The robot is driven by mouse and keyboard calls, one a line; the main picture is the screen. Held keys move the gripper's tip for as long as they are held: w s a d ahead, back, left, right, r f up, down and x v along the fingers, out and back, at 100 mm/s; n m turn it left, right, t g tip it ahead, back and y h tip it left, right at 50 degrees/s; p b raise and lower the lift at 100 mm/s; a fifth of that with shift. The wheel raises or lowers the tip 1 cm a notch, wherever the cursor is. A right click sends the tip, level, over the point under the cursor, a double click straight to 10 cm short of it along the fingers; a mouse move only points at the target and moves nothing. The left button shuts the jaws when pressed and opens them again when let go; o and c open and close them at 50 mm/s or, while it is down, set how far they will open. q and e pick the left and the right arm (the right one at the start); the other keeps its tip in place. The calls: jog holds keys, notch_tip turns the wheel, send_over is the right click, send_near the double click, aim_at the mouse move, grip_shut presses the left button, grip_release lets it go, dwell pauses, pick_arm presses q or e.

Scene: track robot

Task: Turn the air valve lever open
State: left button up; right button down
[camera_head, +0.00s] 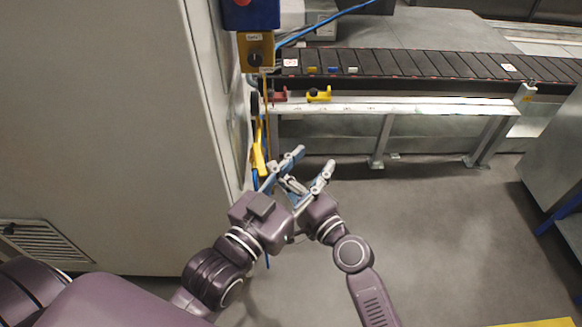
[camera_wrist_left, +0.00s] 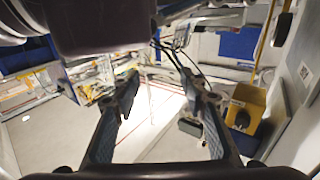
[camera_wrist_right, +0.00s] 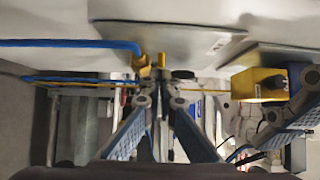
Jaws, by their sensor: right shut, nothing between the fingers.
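The yellow air valve lever (camera_head: 258,158) hangs low on the side of the grey cabinet, with blue hose at its lower end. In the right wrist view a yellow fitting (camera_wrist_right: 143,66) joins the end of a blue hose, just beyond my right gripper. My right gripper (camera_wrist_right: 162,92) is shut, its fingertips together beside the fitting; whether they touch it I cannot tell. My left gripper (camera_head: 314,158) is open and empty, to the right of the lever. Its parted fingers also show in the left wrist view (camera_wrist_left: 161,80). The two grippers overlap in the head view.
A yellow box (camera_head: 255,51) with a black knob is above the lever; a yellow box with a knob (camera_wrist_left: 245,110) also shows in the left wrist view. The grey cabinet (camera_head: 110,130) stands left. A conveyor (camera_head: 420,64) runs behind. The floor (camera_head: 450,230) at right is clear.

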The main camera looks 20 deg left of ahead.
jog(key=shift+s+a, duration=0.9)
jog(key=shift+s, duration=0.05)
pick_arm(q)
jog(key=shift+s+d+f+g, duration=0.15)
jog(key=shift+f+g, duration=0.2)
jog(key=shift+f, duration=0.3)
jog(key=shift+s+a+f+g, duration=0.1)
jog(key=shift+f+g, duration=0.25)
jog(key=shift+f, duration=0.25)
